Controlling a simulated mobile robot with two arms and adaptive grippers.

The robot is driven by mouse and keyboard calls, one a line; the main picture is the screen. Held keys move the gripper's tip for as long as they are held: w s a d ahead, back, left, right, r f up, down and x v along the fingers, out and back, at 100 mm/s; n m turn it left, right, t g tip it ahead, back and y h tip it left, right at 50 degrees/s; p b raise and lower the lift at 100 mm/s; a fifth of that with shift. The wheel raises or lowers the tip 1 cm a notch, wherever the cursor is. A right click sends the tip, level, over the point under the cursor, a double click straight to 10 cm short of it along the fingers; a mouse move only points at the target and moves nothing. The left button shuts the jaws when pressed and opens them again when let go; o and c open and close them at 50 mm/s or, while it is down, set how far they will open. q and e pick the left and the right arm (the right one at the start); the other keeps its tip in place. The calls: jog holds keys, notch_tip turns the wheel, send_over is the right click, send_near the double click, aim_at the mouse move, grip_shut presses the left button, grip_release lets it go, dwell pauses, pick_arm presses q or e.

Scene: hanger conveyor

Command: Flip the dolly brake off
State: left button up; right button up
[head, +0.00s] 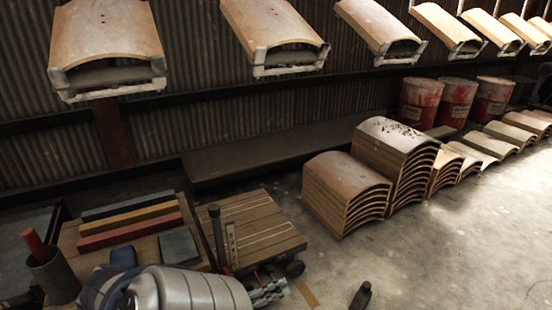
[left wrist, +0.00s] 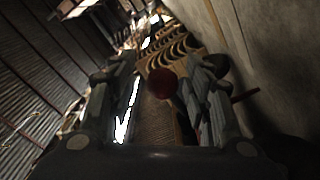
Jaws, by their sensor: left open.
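The dolly has a slatted wooden deck (head: 262,225) and a dark wheel (head: 294,268), and it stands on the floor in the head view. A dark upright post (head: 217,238) and a pale marked plate (head: 231,243) rise at its near left corner. A thin red part shows low beside them. My left gripper (head: 269,288) is open, low at the dolly's near side. In the left wrist view, a round red knob (left wrist: 162,83) appears between the spread fingers, with no visible finger contact. I cannot tell whether it is the brake handle. My right gripper is not in view.
A wooden bench (head: 145,249) with coloured bars and a cup stands left of the dolly. Stacks of curved boards (head: 345,190) stand behind to the right. Red drums (head: 419,104) line the wall. A small dark object (head: 361,296) is at the lower right.

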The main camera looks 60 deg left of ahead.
pick_arm(q)
jog(key=s, duration=1.2)
jog(key=shift+d, duration=0.25)
jog(key=shift+w, duration=0.1)
